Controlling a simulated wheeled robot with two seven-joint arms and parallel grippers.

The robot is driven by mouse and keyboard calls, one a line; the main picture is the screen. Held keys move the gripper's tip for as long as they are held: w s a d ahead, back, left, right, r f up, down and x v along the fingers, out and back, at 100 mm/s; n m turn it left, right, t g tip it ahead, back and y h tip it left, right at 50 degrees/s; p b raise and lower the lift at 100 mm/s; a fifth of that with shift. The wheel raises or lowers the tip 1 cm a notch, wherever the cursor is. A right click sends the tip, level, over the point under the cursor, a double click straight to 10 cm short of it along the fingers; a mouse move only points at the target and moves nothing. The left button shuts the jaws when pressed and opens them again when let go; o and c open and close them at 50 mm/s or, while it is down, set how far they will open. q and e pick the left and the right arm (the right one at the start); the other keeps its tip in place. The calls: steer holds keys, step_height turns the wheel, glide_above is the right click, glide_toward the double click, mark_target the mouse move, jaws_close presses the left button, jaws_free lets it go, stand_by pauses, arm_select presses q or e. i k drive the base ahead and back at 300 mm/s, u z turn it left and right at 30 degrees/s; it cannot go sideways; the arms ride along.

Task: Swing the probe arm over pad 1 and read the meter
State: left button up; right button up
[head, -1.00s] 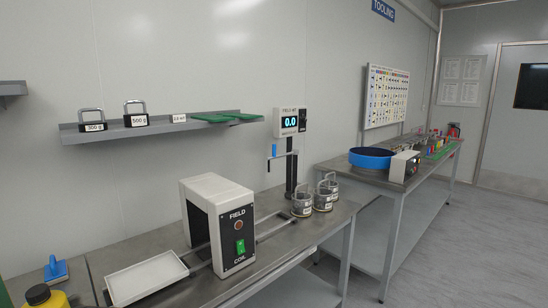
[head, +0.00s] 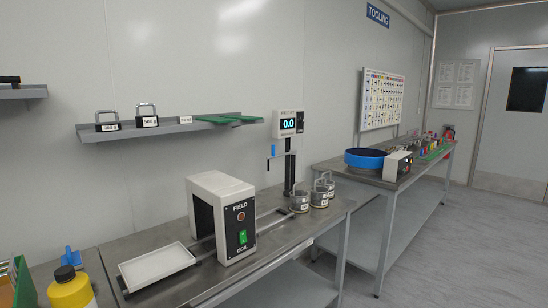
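The field meter (head: 288,124) stands on a dark post at the back of the bench, its display lit with 0.0. The probe arm (head: 275,156) sticks out to the left from the post, with a blue piece (head: 273,150) on it. The pads are not clearly visible, and I cannot tell which is pad 1. The white coil box (head: 221,208), marked FIELD and COIL, stands on the bench with a green switch. A white tray (head: 157,266) lies left of it on rails. Neither of my grippers is in view.
A wall shelf (head: 160,132) holds weights and green items. A yellow bottle (head: 70,288) stands at lower left. Another bench (head: 385,184) with a blue bowl (head: 366,159) is at right. Grey floor (head: 450,250) is clear at right.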

mark_target(281, 155)
steer(key=z, duration=1)
steer(key=i, duration=0.65)
steer(key=u, duration=0.4)
